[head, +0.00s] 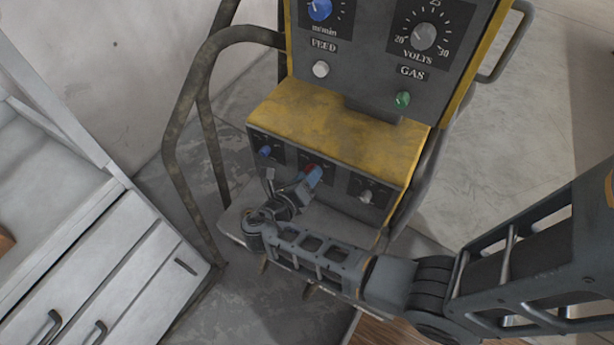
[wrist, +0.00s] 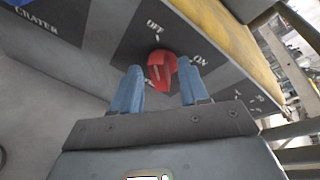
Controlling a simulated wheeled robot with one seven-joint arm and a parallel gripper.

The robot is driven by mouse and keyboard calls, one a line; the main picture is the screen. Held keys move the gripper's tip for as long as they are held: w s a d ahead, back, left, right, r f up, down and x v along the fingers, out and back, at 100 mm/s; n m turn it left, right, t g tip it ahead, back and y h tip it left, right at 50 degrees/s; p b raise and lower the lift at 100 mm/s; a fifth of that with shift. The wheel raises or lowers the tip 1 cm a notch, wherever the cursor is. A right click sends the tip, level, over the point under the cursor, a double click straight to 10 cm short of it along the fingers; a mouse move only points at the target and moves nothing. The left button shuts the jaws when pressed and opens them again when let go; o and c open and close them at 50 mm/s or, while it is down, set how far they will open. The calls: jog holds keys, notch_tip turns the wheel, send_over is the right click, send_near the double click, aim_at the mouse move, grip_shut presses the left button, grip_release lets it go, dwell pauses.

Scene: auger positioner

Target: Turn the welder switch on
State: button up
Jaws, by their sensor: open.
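The red welder switch (wrist: 161,66) sits on a dark plate on the welder's lower front, with OFF printed above it and ON to its right in the wrist view. A small pale mark shows on its face; I cannot tell surely which label it points to. My gripper (wrist: 160,72) is open, with one blue finger on each side of the red switch. Whether the fingers touch it is unclear. In the head view, my gripper (head: 306,181) is at the middle of the lower panel, and only a bit of red shows beside its blue fingertip.
The welder (head: 335,130) has a yellow ledge above the switch. A blue knob (head: 265,151) is left of the switch and a grey knob (head: 366,196) right. A bent metal rail (head: 185,120) stands left of the welder. A white drawer cabinet (head: 110,270) is at lower left.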

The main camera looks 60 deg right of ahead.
grip_shut()
dwell(0.6)
jog(key=shift+s+f+m+t+h+b, duration=0.3)
jog(key=shift+m+t+b, duration=0.7)
jog(key=shift+m, duration=1.45)
jog(key=shift+s+r+m+t+h+b, duration=0.1)
jog(key=shift+m+t+h+b, duration=0.45)
jog(key=shift+m+b, duration=1.3)
jog(key=shift+s+f+m+t+h+b, duration=0.25)
jog(key=shift+m+t+b, duration=0.55)
jog(key=shift+m, duration=2.2)
jog(key=shift+r, duration=0.1)
grip_release()
